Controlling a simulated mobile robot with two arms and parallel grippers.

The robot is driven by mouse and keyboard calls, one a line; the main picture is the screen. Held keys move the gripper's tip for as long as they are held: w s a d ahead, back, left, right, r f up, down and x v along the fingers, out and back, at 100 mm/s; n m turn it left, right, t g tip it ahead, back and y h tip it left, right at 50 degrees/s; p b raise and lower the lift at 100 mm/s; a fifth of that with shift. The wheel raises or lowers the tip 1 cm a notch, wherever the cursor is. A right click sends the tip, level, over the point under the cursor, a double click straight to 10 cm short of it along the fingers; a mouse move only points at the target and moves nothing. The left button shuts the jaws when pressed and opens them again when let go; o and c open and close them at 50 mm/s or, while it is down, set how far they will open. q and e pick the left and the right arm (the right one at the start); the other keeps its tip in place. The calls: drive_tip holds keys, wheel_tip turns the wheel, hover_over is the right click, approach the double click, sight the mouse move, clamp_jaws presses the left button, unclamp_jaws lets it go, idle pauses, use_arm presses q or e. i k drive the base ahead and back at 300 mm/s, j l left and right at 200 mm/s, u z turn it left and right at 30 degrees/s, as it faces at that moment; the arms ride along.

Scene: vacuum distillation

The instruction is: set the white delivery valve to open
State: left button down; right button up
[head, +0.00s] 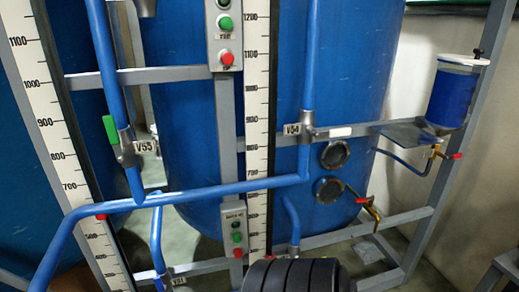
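The white delivery valve appears to be the one by the V54 tag (292,129). Its grey metal body (307,123) sits on a vertical blue pipe in front of the blue tank. Its white handle (340,132) points right, roughly horizontal and across the pipe. Neither of my grippers can be seen in the head view, and nothing touches the handle.
A green-handled valve (110,129) by the V55 tag (145,147) stands left, its handle along its pipe. A horizontal blue pipe (220,191) runs below. White level scales (257,100), a button box (224,40) and a blue cylinder (451,97) are nearby.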

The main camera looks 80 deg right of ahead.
sight(343, 131)
drive_tip(key=z, duration=2.9)
